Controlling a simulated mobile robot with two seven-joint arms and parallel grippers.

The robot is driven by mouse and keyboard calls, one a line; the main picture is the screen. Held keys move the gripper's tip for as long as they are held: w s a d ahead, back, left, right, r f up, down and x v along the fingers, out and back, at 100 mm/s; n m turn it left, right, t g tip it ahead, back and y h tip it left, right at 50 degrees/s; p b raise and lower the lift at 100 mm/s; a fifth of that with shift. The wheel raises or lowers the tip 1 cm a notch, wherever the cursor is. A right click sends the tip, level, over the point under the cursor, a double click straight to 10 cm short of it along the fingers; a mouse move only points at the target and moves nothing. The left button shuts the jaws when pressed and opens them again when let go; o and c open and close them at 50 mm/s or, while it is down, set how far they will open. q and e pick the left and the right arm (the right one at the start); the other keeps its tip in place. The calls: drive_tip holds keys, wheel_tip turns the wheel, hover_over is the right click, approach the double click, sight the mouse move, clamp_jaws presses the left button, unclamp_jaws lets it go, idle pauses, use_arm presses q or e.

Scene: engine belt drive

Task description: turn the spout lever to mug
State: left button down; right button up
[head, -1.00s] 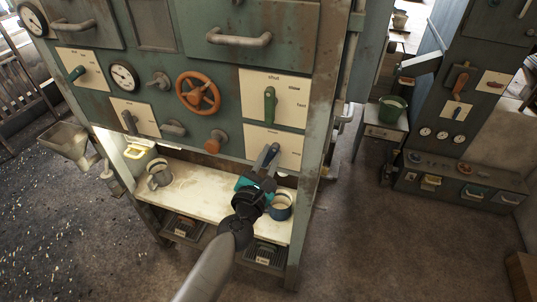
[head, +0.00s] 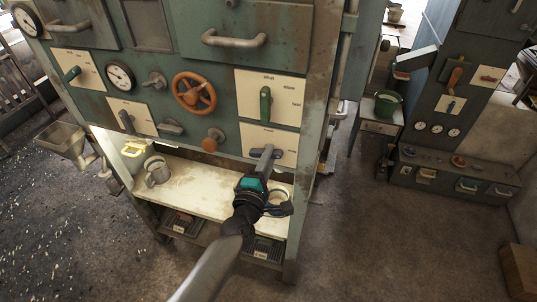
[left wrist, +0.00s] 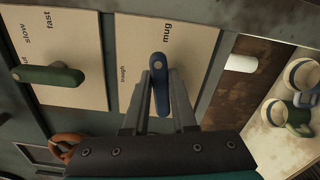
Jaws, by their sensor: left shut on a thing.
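The spout lever (left wrist: 160,90) is blue with a pale dot near one end, on a cream plate (left wrist: 190,45) marked "mug" and "trough". In the left wrist view it stands upright, with "mug" above and "trough" to the left. My left gripper (left wrist: 160,98) is shut on it, a finger on each side. In the head view the left gripper (head: 265,155) is at the lower right plate and mostly hides the lever. A mug (head: 278,198) on the shelf is partly hidden by my gripper. My right gripper is not in view.
A green lever (head: 265,105) sits on the plate above. An orange handwheel (head: 194,92) and a round orange knob (head: 212,140) are to the left.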

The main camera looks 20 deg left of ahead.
use_arm(q)
drive_tip(key=shift+f+m, duration=0.15)
drive_tip(key=shift+m, duration=1.05)
drive_tip(key=c, duration=0.7)
unclamp_jaws()
drive_tip(key=shift+s, duration=0.15)
drive_tip(key=s, duration=1.5)
drive_tip(key=shift+a, duration=0.25)
